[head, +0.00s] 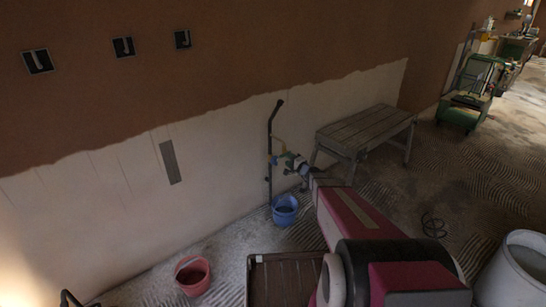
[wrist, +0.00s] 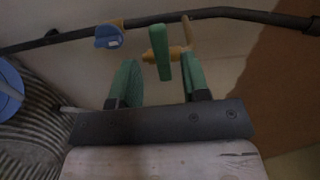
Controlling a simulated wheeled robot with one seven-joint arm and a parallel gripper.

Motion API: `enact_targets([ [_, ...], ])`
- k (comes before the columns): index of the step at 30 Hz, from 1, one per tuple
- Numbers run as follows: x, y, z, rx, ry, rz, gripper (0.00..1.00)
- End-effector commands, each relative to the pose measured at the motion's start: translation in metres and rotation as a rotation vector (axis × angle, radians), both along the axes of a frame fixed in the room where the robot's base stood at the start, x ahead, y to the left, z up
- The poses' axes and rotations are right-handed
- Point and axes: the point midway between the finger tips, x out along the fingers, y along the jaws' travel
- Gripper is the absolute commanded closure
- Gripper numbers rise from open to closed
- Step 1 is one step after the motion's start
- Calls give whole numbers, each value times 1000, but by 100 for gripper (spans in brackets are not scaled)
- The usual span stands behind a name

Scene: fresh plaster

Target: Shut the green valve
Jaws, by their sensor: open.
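The green valve (wrist: 162,66) shows in the wrist view as a flat green lever on a brass body, by the dark pipe. The lever stands upright in that picture, across the line of the pipe. My gripper (wrist: 160,80) is open, with one green finger on each side of the lever and a visible gap to each. I cannot tell how far the fingertips reach along it. In the head view my gripper (head: 290,160) is at the wall pipe and hides most of the valve. A blue valve (wrist: 108,36) sits further left on the same pipe.
The dark pipe (head: 270,140) runs up the plastered wall. A blue bucket (head: 285,210) stands on the floor below it. A wooden bench (head: 365,128) stands right of the pipe, near my arm. A red bucket (head: 193,274) and a brown tray (head: 275,280) are nearer.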

Motion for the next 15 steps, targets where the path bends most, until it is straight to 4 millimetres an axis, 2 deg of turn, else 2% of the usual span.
enact_targets([
  [15, -45, -32, 1, 0, 0, 0, 57],
])
